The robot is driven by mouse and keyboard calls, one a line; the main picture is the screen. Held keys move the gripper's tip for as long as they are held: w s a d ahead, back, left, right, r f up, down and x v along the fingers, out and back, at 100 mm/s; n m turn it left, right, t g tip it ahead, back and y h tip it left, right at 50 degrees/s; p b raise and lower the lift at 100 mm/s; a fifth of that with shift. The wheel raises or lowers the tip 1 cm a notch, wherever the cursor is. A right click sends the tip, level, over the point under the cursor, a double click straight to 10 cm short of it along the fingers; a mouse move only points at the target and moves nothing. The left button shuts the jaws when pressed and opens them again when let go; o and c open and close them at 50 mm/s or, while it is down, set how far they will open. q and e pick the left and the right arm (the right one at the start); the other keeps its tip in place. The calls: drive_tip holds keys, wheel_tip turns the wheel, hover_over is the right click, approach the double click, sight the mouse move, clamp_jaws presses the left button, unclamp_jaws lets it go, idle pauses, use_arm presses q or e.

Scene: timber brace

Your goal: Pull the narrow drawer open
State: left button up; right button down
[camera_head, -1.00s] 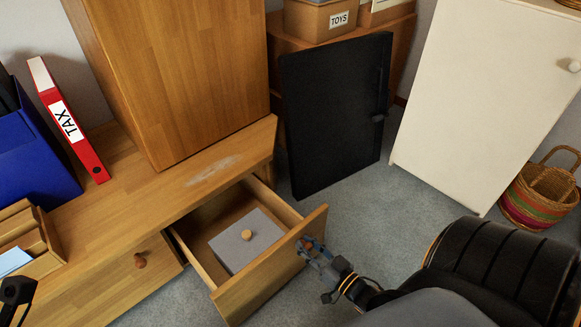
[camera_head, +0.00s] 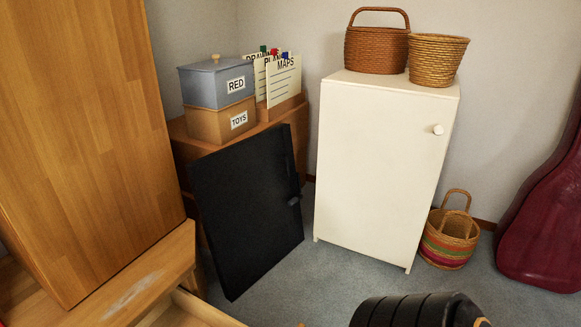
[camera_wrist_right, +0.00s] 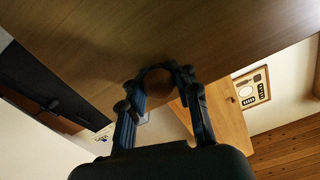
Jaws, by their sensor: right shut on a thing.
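The narrow drawer (camera_head: 206,311) shows only partly at the bottom edge of the head view, pulled out from the wooden bench (camera_head: 140,290). Its front and inside are mostly cut off there. In the right wrist view the wooden drawer front (camera_wrist_right: 100,40) fills the top. My right gripper (camera_wrist_right: 160,76) is shut on its round brown knob (camera_wrist_right: 158,88), with a finger on each side. The right gripper is out of the head view. My left gripper is in neither current view.
A tall wooden cabinet (camera_head: 90,130) stands on the bench. A black panel (camera_head: 245,205) leans against a wooden unit bearing the RED box (camera_head: 215,85) and TOYS box (camera_head: 222,122). A white cupboard (camera_head: 375,170), striped basket (camera_head: 448,240) and dark red case (camera_head: 545,220) stand beyond grey carpet.

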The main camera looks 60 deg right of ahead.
drive_tip(key=c, duration=1)
unclamp_jaws()
drive_tip(key=shift+s, duration=0.1)
drive_tip(key=s, duration=0.8)
drive_tip(key=s+d, duration=0.1)
drive_tip(key=s, duration=0.2)
drive_tip(key=shift+s, duration=0.4)
